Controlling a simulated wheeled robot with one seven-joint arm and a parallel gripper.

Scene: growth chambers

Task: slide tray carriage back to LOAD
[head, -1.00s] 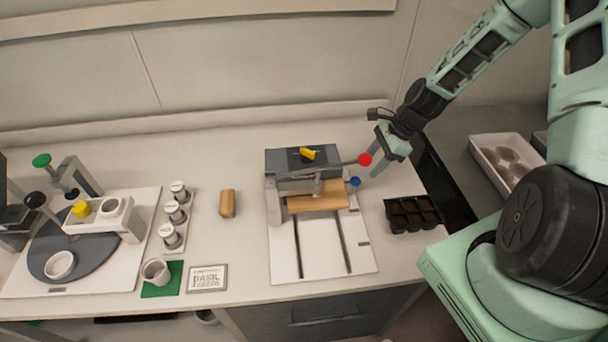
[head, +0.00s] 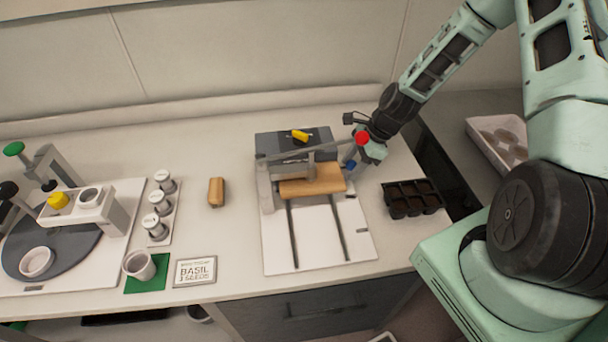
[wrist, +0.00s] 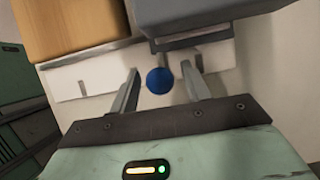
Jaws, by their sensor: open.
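The tray carriage, carrying a wooden block (head: 312,181), sits at the rear of its white slotted base (head: 318,240), under a grey frame. A lever with a red knob (head: 362,138) reaches over the carriage to the right. My gripper (wrist: 160,72) is open, with the blue knob between its two fingers; I cannot tell whether either finger touches it. In the head view my gripper (head: 352,161) is just below the red knob. No LOAD mark is readable.
A black cell tray (head: 412,198) stands right of the base. A wooden cylinder (head: 216,192) lies left of it, with a BASIL SEEDS card (head: 195,271) and several capped vials (head: 160,203) beyond. The front part of the base is clear.

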